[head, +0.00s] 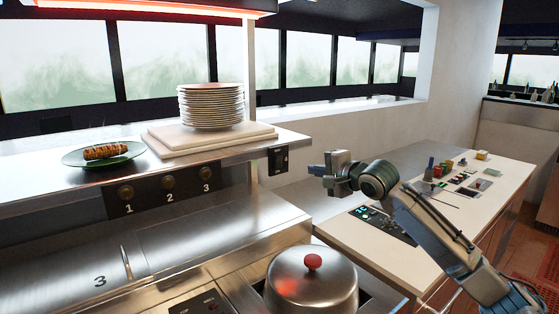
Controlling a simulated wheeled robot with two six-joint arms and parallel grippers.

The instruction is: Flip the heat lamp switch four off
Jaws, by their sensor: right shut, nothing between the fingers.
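A small black switch box (278,160) is fixed at the right end of the steel shelf's front edge. Its marking is too small to read, so I cannot tell whether it is switch four or which way it is set. The heat lamp (150,9) at the top left glows red-orange. My right gripper (319,172) is shut and empty, pointing left. It appears to the right of the switch box, with a visible gap between them in the picture. My left gripper is not in view.
A dark panel (150,193) on the shelf front has knobs numbered 1, 2 and 3. Stacked plates (211,107) on a board (205,138) and a green plate (75,158) with food stand above. A domed lid (312,282) lies below, and a cluttered counter (350,236) extends right.

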